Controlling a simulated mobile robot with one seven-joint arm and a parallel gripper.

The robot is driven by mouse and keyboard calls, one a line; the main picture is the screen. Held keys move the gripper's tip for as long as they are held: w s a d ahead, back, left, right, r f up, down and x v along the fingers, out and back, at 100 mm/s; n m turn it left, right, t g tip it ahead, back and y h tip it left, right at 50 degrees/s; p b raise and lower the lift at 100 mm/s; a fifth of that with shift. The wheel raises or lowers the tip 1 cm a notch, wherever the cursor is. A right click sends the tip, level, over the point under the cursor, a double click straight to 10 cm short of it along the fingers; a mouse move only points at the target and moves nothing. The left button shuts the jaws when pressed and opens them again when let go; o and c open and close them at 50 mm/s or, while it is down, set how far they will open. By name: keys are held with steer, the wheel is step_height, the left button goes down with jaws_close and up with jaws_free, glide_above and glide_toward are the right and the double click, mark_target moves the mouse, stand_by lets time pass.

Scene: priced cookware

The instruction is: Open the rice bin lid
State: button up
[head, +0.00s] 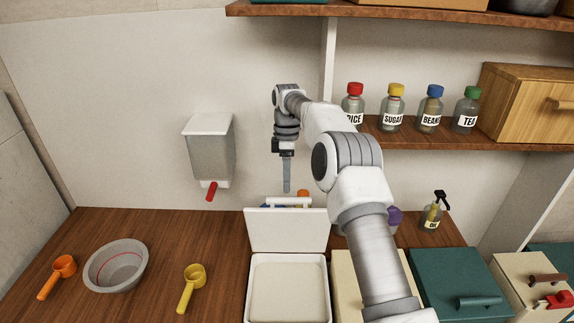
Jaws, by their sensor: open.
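The bin that I take to be the rice bin is a white box (251,290) at the front middle, filled with something pale and flat. Its white lid (287,231) stands raised, about upright, at the back edge of the box. A white bar handle (289,201) shows at the lid's top. My gripper (287,188) points down just above and behind the lid, near the handle. It is open and seen edge-on, with nothing visible in it. I cannot tell whether it touches the handle.
A dispenser (211,152) with a red lever hangs on the wall. A grey bowl (116,266), an orange scoop (58,277) and a yellow scoop (191,288) lie left. A closed teal bin (450,275) and labelled jars (393,108) are right. My arm hides part of a cream bin (355,290).

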steer(key=shift+w+r+p, duration=0.25)
steer(key=shift+r+p, duration=0.05)
steer(key=shift+r, duration=1.05)
steer(key=shift+w+r+p, duration=0.25)
steer(key=shift+r, duration=1.05)
steer(key=s+d+r+m+t+b, duration=0.15)
steer(key=s+r+m, duration=0.35)
steer(key=r, duration=0.7)
steer(key=s+d+r+m+t, duration=0.1)
steer(key=s+d+r+m, duration=0.15)
steer(key=s, duration=0.35)
steer(key=s+d+r+m+t, duration=0.1)
steer(key=s+d+r+t, duration=0.15)
steer(key=s, duration=0.25)
steer(key=s+d+f+m+t, duration=0.1)
steer(key=s+d+f+m, duration=0.1)
steer(key=s, duration=0.6)
steer(key=s+d+f+m+t+b, duration=0.1)
steer(key=s+d+f+m, duration=0.1)
steer(key=s, duration=0.6)
steer(key=s+d+f+m+b, duration=0.1)
steer(key=s+f+m, duration=0.3)
steer(key=s, duration=0.4)
steer(key=shift+d+m+t, duration=0.4)
steer(key=shift+m, duration=0.15)
steer(key=shift+a+f, duration=0.1)
